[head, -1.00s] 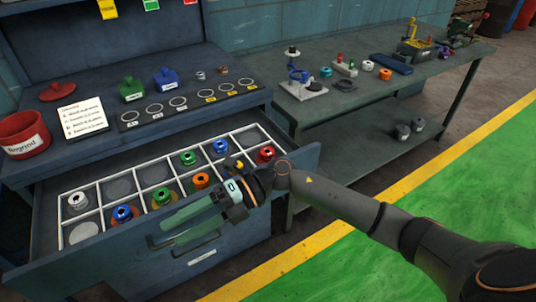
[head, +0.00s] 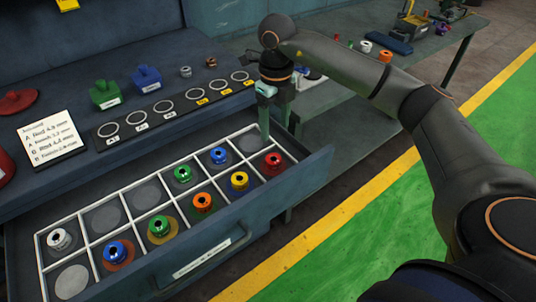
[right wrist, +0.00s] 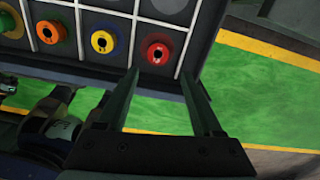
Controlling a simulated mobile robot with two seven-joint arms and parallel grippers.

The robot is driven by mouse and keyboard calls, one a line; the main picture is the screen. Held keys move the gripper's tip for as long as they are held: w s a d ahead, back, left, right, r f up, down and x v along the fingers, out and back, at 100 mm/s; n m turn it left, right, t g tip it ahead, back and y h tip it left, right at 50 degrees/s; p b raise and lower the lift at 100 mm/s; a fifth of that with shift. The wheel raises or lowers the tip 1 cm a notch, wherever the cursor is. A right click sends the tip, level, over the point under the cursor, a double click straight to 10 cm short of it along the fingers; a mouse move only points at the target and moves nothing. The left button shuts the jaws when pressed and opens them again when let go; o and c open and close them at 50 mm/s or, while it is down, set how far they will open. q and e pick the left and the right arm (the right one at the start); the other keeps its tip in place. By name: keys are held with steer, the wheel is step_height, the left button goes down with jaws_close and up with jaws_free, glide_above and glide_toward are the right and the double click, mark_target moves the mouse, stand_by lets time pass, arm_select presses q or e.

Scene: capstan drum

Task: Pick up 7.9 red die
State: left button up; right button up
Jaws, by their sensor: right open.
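The red die (head: 273,160) sits in a cell at the far right end of the open drawer's front row. In the right wrist view the red die (right wrist: 158,53) is a red ring with a dark centre, just ahead of the fingertips. My right gripper (head: 272,130) is above the back right corner of the drawer, fingers pointing down. In the right wrist view my right gripper (right wrist: 161,75) is open and empty, its fingers spread wider than the die and apart from it. The die's size marking cannot be read. My left gripper is out of view.
The drawer (head: 255,220) has white dividers; a yellow die (head: 239,181) and an orange die (head: 203,202) stand left of the red one. A blue die (head: 218,155) is in the back row. A note card (head: 51,140) and a ring strip (head: 170,106) lie on the bench.

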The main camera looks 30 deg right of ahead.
glide_above(274, 158)
steer(key=f, duration=0.4)
steer(key=shift+s+d+f, duration=0.1)
steer(key=shift+s+f, duration=0.1)
steer(key=shift+f, duration=0.15)
steer(key=shift+w+f+p, duration=0.1)
steer(key=shift+f+p, duration=0.7)
steer(key=shift+f, duration=2.4)
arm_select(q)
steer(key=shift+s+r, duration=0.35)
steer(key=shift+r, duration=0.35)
arm_select(e)
jaws_close()
steer(key=shift+r, duration=0.1)
